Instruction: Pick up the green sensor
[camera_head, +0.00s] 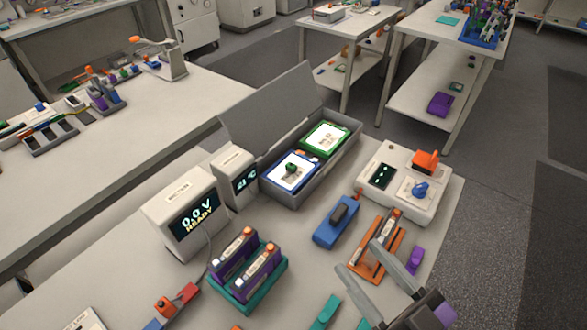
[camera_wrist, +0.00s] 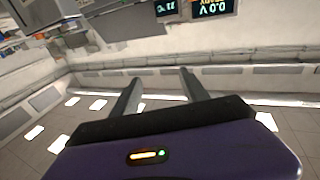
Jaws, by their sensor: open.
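A small dark green piece (camera_head: 291,168), which looks like the green sensor, sits on a white pad with a blue frame (camera_head: 281,180) inside an open grey case (camera_head: 284,196). A white pad with a green frame (camera_head: 318,149) lies in the same case, behind it. My gripper (camera_head: 356,256) is at the lower right of the head view, open and empty, well apart from the case. Its two grey fingers also show in the wrist view (camera_wrist: 160,76), with nothing between them. The green piece does not show in the wrist view.
A display box (camera_head: 188,216) reading 0.0 V stands left of the case. A white device (camera_head: 405,186) with an orange switch stands right. A blue block (camera_head: 336,222), an orange holder (camera_head: 377,250) and a teal battery tray (camera_head: 247,284) lie in front. Bare table shows between them.

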